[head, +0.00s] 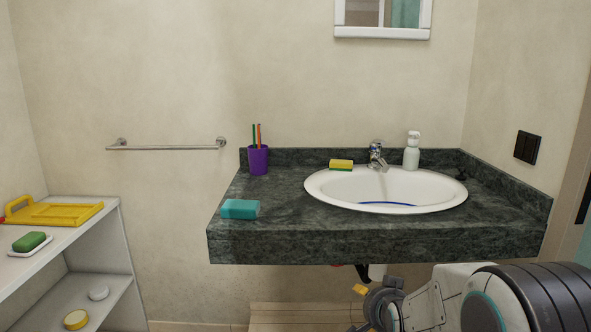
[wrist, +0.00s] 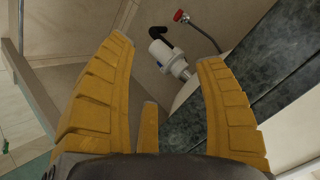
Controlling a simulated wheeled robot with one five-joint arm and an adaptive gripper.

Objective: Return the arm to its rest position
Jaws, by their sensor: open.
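My arm is at the lower right of the head view, with my gripper (head: 362,308) low in front of the counter and below its front edge. In the wrist view, my gripper (wrist: 165,75) has its yellow fingers spread wide, with nothing between them. A white drain fitting (wrist: 166,55) under the sink shows beyond the fingertips, apart from them. A red-handled valve (wrist: 182,16) is above it in the picture.
The dark green counter (head: 330,240) carries a white basin (head: 320,187), a teal box (head: 240,209), a purple cup (head: 258,160), a sponge (head: 341,165) and a soap dispenser (head: 411,152). A white shelf (head: 100,225) stands left. Floor between shelf and arm looks clear.

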